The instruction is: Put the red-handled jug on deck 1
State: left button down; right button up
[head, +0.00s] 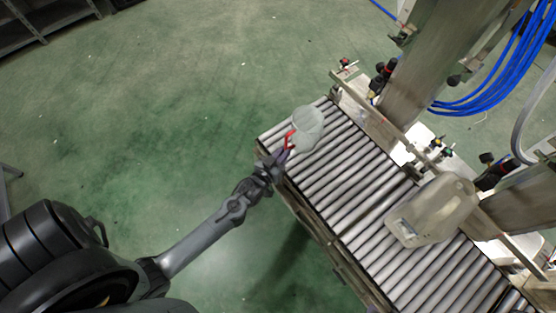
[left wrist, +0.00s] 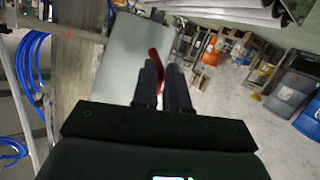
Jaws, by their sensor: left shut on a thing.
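The red-handled jug (head: 309,124) is a pale translucent vessel over the far left end of the roller conveyor (head: 345,190) in the head view. I cannot tell whether it touches the rollers. My left gripper (head: 283,155) comes in from the lower left and is shut on the jug's red handle (head: 289,140). In the left wrist view the fingers (left wrist: 163,75) close around the red handle (left wrist: 157,62), with the jug's grey body (left wrist: 128,65) to the left. No label marks deck 1. My right gripper is out of view.
Machine posts (head: 440,60), fittings and blue hoses (head: 490,80) line the conveyor's right side. The green floor on the left is mostly clear.

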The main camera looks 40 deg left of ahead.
pick_arm(q)
jog(key=shift+a+f+b, duration=0.45)
jog(key=shift+a+f, duration=0.35)
notch_tip(320, 180, down, 4)
jog(key=b, duration=0.3)
jog(key=shift+r, duration=0.15)
jog(key=c, duration=1.6)
grip_release()
jog(key=shift+f, duration=0.2)
jog(key=o, duration=0.5)
jog(key=shift+c, duration=0.2)
